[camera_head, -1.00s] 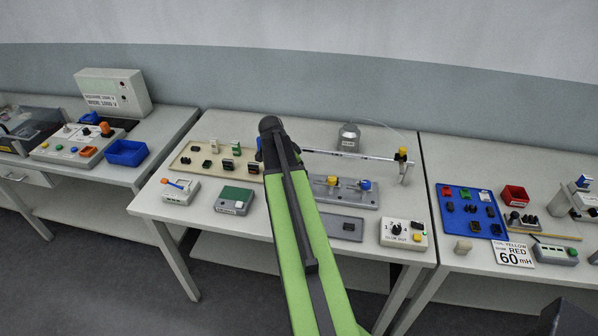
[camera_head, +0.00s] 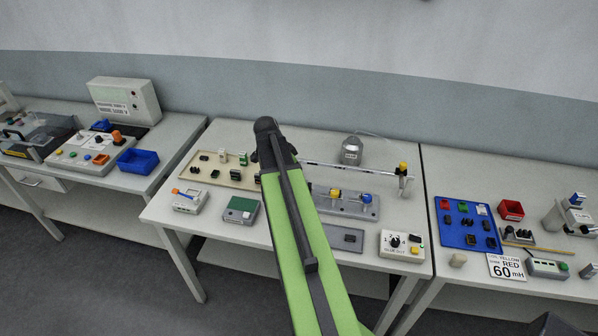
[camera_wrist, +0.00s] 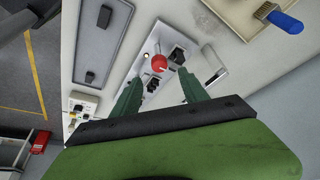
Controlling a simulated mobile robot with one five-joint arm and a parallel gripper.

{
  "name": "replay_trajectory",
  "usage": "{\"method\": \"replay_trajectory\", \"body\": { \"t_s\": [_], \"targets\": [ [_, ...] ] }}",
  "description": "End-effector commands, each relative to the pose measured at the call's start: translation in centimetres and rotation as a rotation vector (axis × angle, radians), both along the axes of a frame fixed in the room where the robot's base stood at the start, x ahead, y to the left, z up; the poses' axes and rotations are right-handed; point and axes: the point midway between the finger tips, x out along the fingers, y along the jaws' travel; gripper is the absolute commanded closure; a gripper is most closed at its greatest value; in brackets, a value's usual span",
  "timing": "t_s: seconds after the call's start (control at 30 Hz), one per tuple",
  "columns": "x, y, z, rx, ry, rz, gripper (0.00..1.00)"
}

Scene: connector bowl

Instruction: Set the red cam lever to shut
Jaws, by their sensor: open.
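A round red part (camera_wrist: 159,63), which looks like the red cam lever seen from above, sits on a grey plate (camera_wrist: 150,50) beside black blocks in the wrist view. Which way it is turned I cannot tell. My gripper (camera_wrist: 160,88) is open, its two green fingers apart and empty, just below the red part in the picture. In the head view, a grey fixture (camera_head: 362,210) with yellow and blue tops is partly behind my arm, and no red lever shows on it.
A flat grey plate with a black knob (camera_head: 345,239) and a white dial box (camera_head: 402,245) lie near the table's front edge. A cream tray (camera_head: 205,175) with small connectors is left of my arm. A metal rod (camera_head: 350,166) crosses behind the fixture.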

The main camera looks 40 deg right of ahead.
Motion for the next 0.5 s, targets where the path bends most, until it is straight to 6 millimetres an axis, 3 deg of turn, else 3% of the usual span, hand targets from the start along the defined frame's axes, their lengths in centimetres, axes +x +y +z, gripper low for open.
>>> {"method": "replay_trajectory", "body": {
  "t_s": [0.03, 0.2, 0.5],
  "targets": [
    [0.1, 0.5, 2.4, 0.000, -0.001, 0.001, 0.48],
    [0.5, 2.0, 5.9, 0.000, -0.001, 0.002, 0.48],
    [0.9, 3.3, 8.6, 0.001, -0.002, -0.001, 0.48]
  ]
}}
